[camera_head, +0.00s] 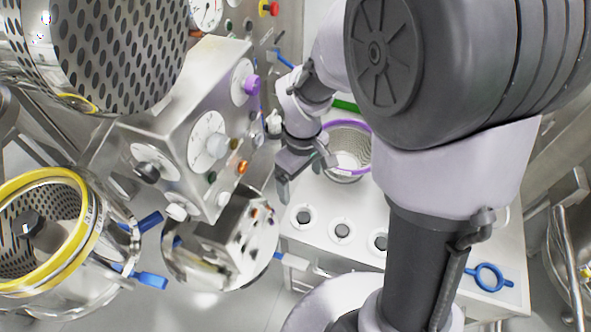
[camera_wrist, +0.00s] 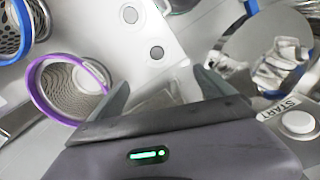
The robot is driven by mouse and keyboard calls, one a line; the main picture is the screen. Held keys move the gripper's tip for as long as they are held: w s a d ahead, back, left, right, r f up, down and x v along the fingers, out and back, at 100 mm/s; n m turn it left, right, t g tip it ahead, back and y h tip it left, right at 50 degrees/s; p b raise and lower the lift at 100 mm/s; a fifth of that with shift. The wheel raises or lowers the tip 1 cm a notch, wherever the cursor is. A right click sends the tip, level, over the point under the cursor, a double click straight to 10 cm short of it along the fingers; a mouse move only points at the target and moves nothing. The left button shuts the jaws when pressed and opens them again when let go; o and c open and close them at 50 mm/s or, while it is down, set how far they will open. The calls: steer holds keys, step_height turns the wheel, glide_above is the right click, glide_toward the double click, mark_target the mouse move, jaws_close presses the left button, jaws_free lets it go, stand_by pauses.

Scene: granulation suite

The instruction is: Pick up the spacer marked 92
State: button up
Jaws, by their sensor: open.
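No marking 92 is legible in either view, so I cannot tell which piece is the spacer marked 92. Several round dark pieces ringed in white sit in a row on the white bench top; one is at the left (camera_head: 303,216), one in the middle (camera_head: 342,231). In the wrist view two similar grey discs lie beyond my fingers, the nearer one (camera_wrist: 156,53) ahead of the gap. My gripper (camera_head: 305,172) is open and empty, above the bench's left edge, left of a purple-rimmed perforated basket (camera_head: 347,150). In the wrist view its fingers (camera_wrist: 163,92) stand wide apart.
A steel control box (camera_head: 190,130) with dials and knobs stands left of my gripper. A yellow-rimmed drum (camera_head: 45,235) is at the lower left. A blue ring-handled tool (camera_head: 488,277) lies at the bench's right. A START button (camera_wrist: 298,121) shows in the wrist view.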

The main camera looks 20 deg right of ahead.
steer(key=b, duration=0.5)
glide_above(304, 217)
steer(key=a, duration=0.1)
step_height(304, 217, down, 12)
steer(key=shift+a+r, duration=0.1)
steer(key=shift+r, duration=0.15)
steer(key=f+b, duration=0.1)
steer(key=f, duration=0.2)
steer(key=d+f+b, duration=0.1)
steer(key=f, duration=0.1)
steer(key=shift+f, duration=0.4)
steer(key=shift+r, duration=0.15)
steer(key=shift+c, duration=1.3)
steer(key=c, duration=1.3)
